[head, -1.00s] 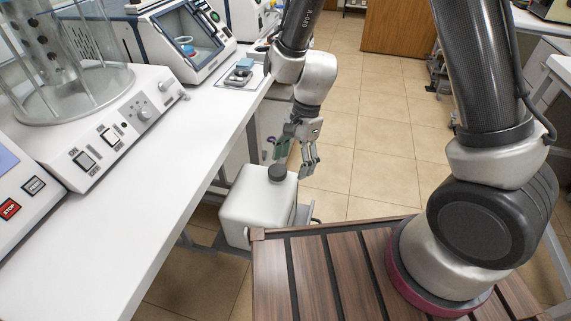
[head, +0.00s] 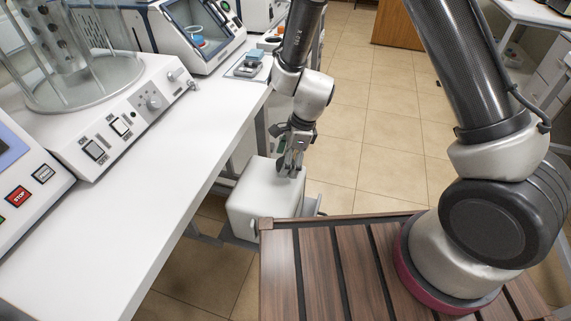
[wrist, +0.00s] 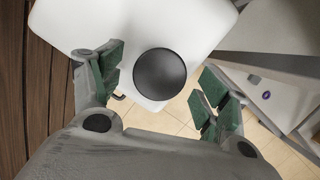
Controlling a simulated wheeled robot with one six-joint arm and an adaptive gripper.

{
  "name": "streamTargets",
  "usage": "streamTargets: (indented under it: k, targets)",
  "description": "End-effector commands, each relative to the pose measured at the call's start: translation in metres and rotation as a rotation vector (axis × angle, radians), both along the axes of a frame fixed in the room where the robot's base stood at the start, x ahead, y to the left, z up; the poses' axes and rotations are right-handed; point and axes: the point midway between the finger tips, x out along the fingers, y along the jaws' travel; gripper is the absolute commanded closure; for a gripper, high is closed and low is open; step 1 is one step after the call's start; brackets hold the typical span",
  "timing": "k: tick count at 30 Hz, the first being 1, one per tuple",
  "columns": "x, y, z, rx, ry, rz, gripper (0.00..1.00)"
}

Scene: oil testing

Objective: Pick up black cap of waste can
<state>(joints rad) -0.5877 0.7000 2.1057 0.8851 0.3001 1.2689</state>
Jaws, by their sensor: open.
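The white waste can (head: 252,207) stands low beside the bench, close to the wooden deck. Its round black cap (wrist: 160,74) is on the can's top in the wrist view, where the can's white top (wrist: 75,22) also shows. My gripper (head: 290,168) is down at the can's top in the head view, and it hides the cap there. In the wrist view my gripper (wrist: 158,88) is open, with one green-padded finger on each side of the cap. Gaps show between the pads and the cap.
The white bench (head: 150,165) runs along the left, with a control unit (head: 120,125) and a blue-and-white instrument (head: 185,35) on it. A small device (head: 248,66) sits near the bench edge. Tiled floor (head: 370,130) is free right of the can.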

Motion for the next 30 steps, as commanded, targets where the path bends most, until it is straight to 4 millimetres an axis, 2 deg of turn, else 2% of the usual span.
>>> streamTargets:
  k: [6,12,13,23,26,30]
  targets:
    - [0.0,0.0,-0.001,0.0,0.0,0.0,0.26]
    - [0.0,0.0,0.0,0.0,0.0,0.001,0.62]
    - [0.0,0.0,0.0,0.0,0.0,0.001,0.64]
    - [0.0,0.0,0.001,0.001,0.0,0.001,0.64]
    - [0.0,0.001,0.006,0.001,-0.001,0.002,0.64]
    - [0.0,0.001,0.024,0.002,-0.003,0.003,0.64]
